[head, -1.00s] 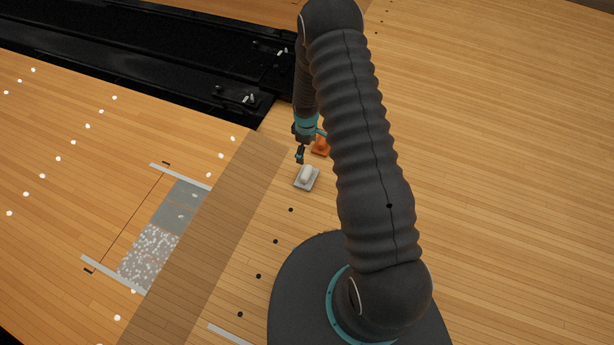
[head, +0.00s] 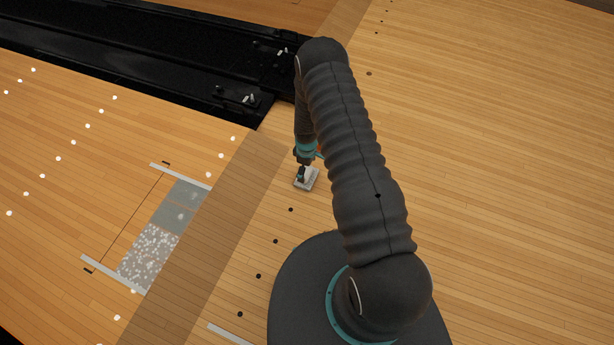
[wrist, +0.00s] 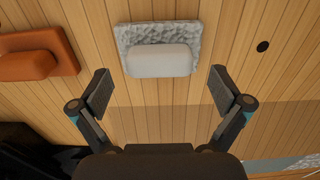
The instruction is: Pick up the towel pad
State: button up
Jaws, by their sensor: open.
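The towel pad (wrist: 194,30) is a mottled light-grey pad with a pale grey rounded grip block on top. It lies flat on the wood floor, at the top middle of the wrist view. In the head view the towel pad (head: 311,184) is partly covered by my gripper (head: 301,173). In the wrist view my gripper (wrist: 161,88) has its two fingers spread wide, with nothing between the tips. The pad lies just beyond the fingertips, with its block roughly centred between them.
A black lane channel (head: 150,75) runs at the upper left. Grey and speckled floor patches (head: 150,255) lie at the left.

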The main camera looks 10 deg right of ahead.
jog(key=shift+f, duration=1.25)
jog(key=c, duration=1.2)
jog(key=shift+o, duration=0.2)
jog(key=shift+r, duration=0.1)
notch_tip(320, 180, up, 4)
jog(key=shift+w+f, duration=0.1)
jog(key=shift+f, duration=0.05)
jog(key=s+d+r, duration=0.7)
jog(key=s+d, duration=0.1)
jog(key=shift+s, duration=0.35)
jog(key=shift+r, duration=0.1)
